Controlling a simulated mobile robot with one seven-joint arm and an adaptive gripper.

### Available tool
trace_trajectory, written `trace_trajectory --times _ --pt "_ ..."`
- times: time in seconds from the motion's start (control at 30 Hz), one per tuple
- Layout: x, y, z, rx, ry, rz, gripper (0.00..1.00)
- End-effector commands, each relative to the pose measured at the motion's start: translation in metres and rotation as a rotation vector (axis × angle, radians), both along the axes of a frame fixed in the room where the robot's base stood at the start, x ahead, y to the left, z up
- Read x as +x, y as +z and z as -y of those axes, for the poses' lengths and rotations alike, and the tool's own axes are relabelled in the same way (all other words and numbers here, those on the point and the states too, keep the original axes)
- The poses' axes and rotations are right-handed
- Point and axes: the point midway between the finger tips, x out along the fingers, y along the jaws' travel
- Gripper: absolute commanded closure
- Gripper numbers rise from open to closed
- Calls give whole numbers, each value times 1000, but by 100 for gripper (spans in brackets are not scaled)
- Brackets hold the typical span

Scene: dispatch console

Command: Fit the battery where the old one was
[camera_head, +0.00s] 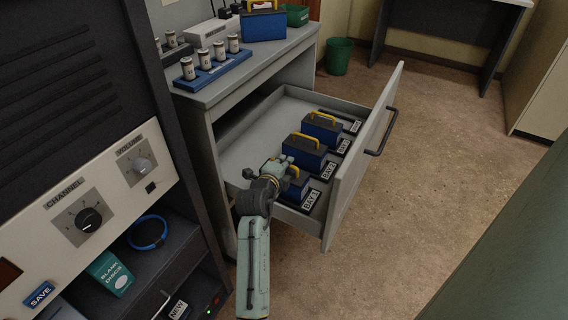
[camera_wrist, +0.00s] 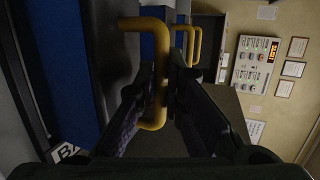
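Blue batteries with yellow handles stand in a row in the open drawer (camera_head: 238,150). My gripper (camera_head: 286,168) is at the nearest battery (camera_head: 298,190), beside the label BAY 1 (camera_head: 310,200). In the wrist view its two dark fingers (camera_wrist: 163,88) lie close on both sides of the yellow handle (camera_wrist: 158,100) and appear shut on it. The battery looks seated in the row. The middle battery (camera_head: 303,154) is by BAY 2, and the far one (camera_head: 321,131) by the third label. A fourth label (camera_head: 355,127) lies at a dark, empty-looking place at the far end.
A blue battery-like box (camera_head: 264,27) with a yellow handle stands on the counter (camera_head: 274,56) above. A blue rack of cylinders (camera_head: 211,70) is beside it. The drawer front (camera_head: 362,155) rises right of the batteries. The drawer's left part is clear. A NEW label (camera_head: 179,310) shows low left.

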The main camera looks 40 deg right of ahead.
Motion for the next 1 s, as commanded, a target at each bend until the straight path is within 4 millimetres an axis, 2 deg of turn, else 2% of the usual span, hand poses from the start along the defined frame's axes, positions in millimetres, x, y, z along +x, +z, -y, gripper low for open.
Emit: trace_trajectory --times 0.27,0.63,0.77,1.0 --pt "0 0 0 0 1 0 72" --pt "0 4 0 1 0 -1 71" --pt "-8 5 -14 0 2 0 71" --pt "-36 22 -55 -1 3 1 71"
